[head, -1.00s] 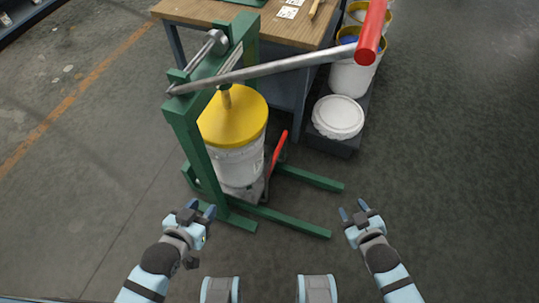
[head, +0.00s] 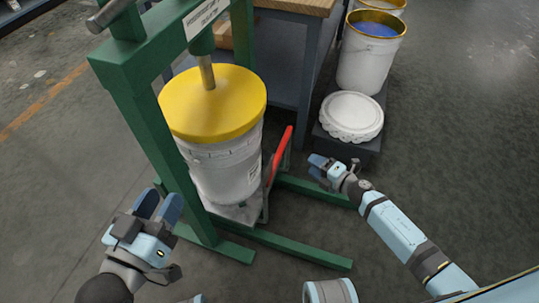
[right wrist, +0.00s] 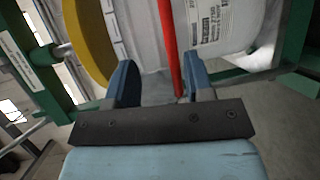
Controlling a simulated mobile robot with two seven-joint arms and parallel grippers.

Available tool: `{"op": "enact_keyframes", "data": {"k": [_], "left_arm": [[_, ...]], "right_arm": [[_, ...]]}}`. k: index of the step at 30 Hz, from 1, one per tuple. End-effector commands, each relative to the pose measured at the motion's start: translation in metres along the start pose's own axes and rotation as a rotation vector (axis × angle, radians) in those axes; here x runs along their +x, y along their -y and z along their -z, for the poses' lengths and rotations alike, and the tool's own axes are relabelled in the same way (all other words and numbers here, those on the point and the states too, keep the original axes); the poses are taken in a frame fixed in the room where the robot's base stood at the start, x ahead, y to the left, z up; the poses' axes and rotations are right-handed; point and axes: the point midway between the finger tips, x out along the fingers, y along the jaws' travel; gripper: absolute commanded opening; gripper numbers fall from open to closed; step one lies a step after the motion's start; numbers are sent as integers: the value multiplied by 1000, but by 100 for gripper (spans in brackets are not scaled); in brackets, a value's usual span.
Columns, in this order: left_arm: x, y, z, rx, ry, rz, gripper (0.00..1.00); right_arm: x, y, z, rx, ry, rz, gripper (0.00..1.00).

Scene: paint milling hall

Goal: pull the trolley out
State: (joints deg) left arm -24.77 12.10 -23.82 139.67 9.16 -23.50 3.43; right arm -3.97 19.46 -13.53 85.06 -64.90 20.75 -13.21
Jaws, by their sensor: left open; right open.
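The trolley (head: 238,212) is a low, greyish platform on the floor inside the green press frame (head: 180,160). Its red handle (head: 281,152) stands up at its right side. A white bucket (head: 228,168) with a yellow lid (head: 212,103) rests on it, under the press rod. My right gripper (head: 320,168) is open and empty, to the right of the handle in the head view. In the right wrist view the red handle (right wrist: 168,45) shows ahead, between the two open fingers. My left gripper (head: 160,206) is open and empty in front of the frame's left post.
Green floor legs (head: 295,248) of the press extend right. A workbench (head: 290,8) stands behind. The floor at the right is clear.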

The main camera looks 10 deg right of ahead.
Motion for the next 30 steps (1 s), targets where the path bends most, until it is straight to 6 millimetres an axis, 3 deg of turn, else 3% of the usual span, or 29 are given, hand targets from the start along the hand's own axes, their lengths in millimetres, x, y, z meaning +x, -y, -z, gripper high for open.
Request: {"op": "enact_keyframes", "data": {"k": [1, 8, 19, 24, 30], "left_arm": [[0, 0, -5, -1, -7, -6, 43], [0, -1, -8, -5, 3, -13, 43], [0, 4, -42, 0, 107, -26, 43], [4, 10, -38, 67, 66, -27, 43], [6, 14, -35, 112, 41, -27, 43]], "right_arm": [[3, 10, -2, -20, -7, 5, 48], [18, 11, -4, -41, -16, 8, 48], [94, 12, -2, -40, -16, 6, 48], [123, 13, -2, -39, -15, 8, 48], [140, 12, -2, -39, -15, 9, 48]]}}
